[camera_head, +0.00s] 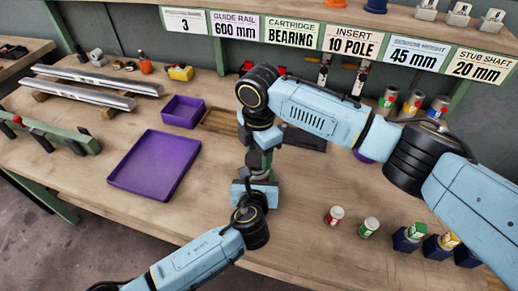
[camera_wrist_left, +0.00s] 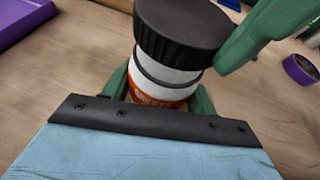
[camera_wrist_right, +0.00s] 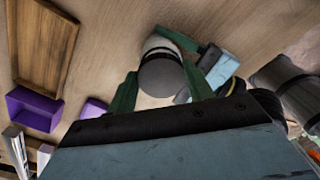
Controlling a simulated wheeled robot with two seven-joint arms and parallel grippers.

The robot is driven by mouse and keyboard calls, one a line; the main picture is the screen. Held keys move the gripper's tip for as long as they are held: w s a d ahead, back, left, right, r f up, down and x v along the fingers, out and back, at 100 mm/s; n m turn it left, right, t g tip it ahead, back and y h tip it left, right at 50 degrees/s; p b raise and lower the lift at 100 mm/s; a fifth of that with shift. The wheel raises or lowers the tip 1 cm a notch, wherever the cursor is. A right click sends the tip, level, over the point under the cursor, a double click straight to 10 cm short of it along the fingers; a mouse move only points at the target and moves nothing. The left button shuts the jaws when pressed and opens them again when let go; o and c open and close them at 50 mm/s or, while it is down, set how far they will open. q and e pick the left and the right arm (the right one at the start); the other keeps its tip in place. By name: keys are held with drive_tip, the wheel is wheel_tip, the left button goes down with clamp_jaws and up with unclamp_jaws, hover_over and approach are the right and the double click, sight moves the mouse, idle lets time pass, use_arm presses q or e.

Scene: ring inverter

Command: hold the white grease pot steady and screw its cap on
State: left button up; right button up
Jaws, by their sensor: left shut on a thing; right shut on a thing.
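The white grease pot (camera_wrist_left: 165,75) has an orange band and a dark ring, and shows in the left wrist view. My left gripper (camera_wrist_left: 158,100) is shut around its lower body with green fingers. The black cap (camera_wrist_left: 185,25) sits on top of the pot; I cannot tell how far it is threaded. In the right wrist view the cap (camera_wrist_right: 162,76) lies between the green fingers of my right gripper (camera_wrist_right: 160,88), which is shut on it. In the head view my right gripper (camera_head: 265,160) is directly above my left gripper (camera_head: 256,188), and they largely hide the pot.
A flat purple tray (camera_head: 155,165) and a smaller purple bin (camera_head: 183,111) lie left of the grippers. A red can (camera_head: 335,215) and a green can (camera_head: 369,227) stand to the right, near blue holders (camera_head: 406,239). Metal rails (camera_head: 85,93) lie at the back left.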

drive_tip(key=shift+f, duration=0.55)
idle(0.4)
